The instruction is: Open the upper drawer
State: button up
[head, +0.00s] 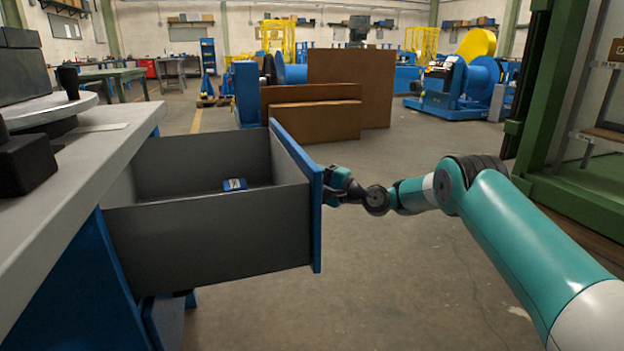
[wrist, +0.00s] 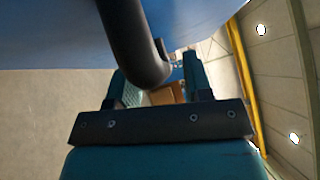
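The upper drawer (head: 215,235) stands pulled far out of the workbench (head: 60,190) in the head view. It has grey walls and a blue front panel (head: 300,195). A small blue-and-white box (head: 235,185) lies inside it. My gripper (head: 336,180) is at the outer face of the blue front. In the wrist view, the dark curved drawer handle (wrist: 135,45) reaches down between my gripper's two teal fingers (wrist: 158,82). The fingers are spread apart, with a gap showing between the handle and the right finger. The handle hides part of the left finger.
The grey benchtop carries dark equipment (head: 25,90) at the left. Brown panels (head: 350,85) stand behind the drawer. A green frame (head: 560,110) rises at the right. The concrete floor (head: 400,290) right of the drawer is clear apart from my arm above it.

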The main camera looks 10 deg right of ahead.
jog(key=b+v, duration=1.7)
jog(key=b, duration=0.3)
jog(key=shift+d+b, duration=0.15)
jog(key=shift+b, duration=0.15)
jog(key=shift+s, duration=0.1)
